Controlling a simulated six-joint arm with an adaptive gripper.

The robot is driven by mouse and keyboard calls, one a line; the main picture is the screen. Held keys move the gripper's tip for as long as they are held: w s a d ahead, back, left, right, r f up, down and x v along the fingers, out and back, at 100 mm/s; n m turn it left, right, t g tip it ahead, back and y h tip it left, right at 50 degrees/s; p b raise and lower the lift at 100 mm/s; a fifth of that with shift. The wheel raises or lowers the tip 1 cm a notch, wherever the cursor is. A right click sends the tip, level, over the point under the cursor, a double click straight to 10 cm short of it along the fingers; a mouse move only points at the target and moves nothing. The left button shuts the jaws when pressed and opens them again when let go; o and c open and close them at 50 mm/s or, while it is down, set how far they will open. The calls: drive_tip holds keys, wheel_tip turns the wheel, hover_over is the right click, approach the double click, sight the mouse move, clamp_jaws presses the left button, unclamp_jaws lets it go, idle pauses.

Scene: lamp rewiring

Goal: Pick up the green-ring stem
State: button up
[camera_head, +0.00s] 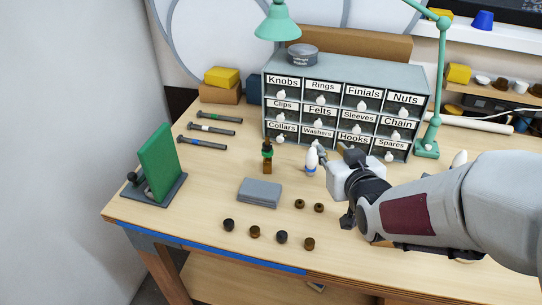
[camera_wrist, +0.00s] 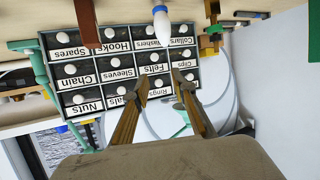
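Three dark stems lie on the table at the back left in the head view: a far one (camera_head: 222,117), a middle one (camera_head: 214,129) and a near one (camera_head: 206,143). Each has a small coloured ring near its left part; the rings are too small for me to tell surely which is green. My gripper (camera_head: 331,155) is far to their right, in front of the drawer cabinet. In the wrist view my gripper (camera_wrist: 162,88) has its two fingers apart with nothing between them. The wrist picture shows the cabinet upside down.
The labelled drawer cabinet (camera_head: 316,110) stands at the back. A white bulb with a blue band (camera_head: 312,162) and a dark green-banded piece on a brown block (camera_head: 267,158) stand before it. A green panel (camera_head: 158,160), grey box (camera_head: 260,192) and several small knobs occupy the table.

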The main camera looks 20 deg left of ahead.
drive_tip(key=w+a+f+n+t+y, duration=0.1)
drive_tip(key=w+a+f+y, duration=0.1)
drive_tip(key=a, duration=0.4)
drive_tip(key=n+y, duration=0.1)
drive_tip(key=y, duration=0.2)
approach(268, 139)
drive_tip(key=shift+w+a+f+t, duration=0.1)
drive_tip(key=shift+w+a+t, duration=0.05)
drive_tip(key=shift+w+a, duration=0.35)
drive_tip(key=shift+w+a+f+t, duration=0.15)
drive_tip(key=shift+w+a, duration=0.15)
drive_tip(key=shift+w, duration=0.3)
drive_tip(key=shift+x, duration=1.3)
drive_tip(key=shift+a, duration=0.1)
drive_tip(key=shift+x, duration=2.5)
